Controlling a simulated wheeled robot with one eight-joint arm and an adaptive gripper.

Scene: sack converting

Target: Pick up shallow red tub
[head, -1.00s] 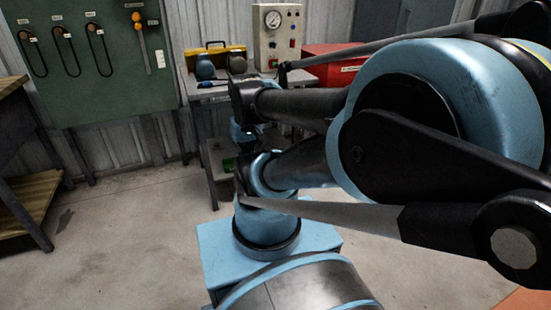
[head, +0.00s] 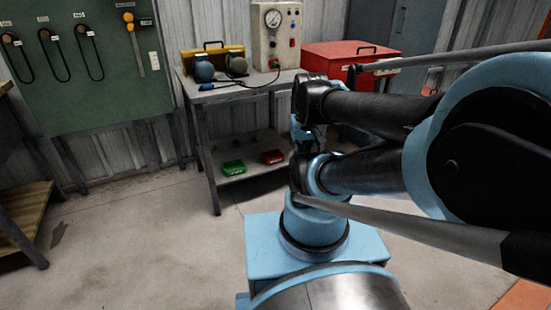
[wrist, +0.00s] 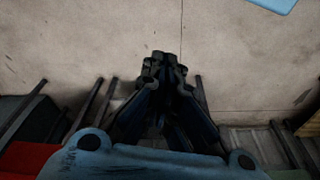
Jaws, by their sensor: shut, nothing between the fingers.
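The shallow red tub (head: 272,157) sits on the lower shelf of the grey workbench in the head view. A similar green tub (head: 233,167) is just left of it on the same shelf. My gripper (wrist: 165,62) shows in the wrist view with its dark fingers together and nothing between them, above bare concrete floor. I cannot make out the red tub in the wrist view.
The workbench top (head: 235,93) overhangs the lower shelf (head: 250,173). A wooden-shelved rack (head: 25,205) is at left. The floor (head: 140,230) between is clear.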

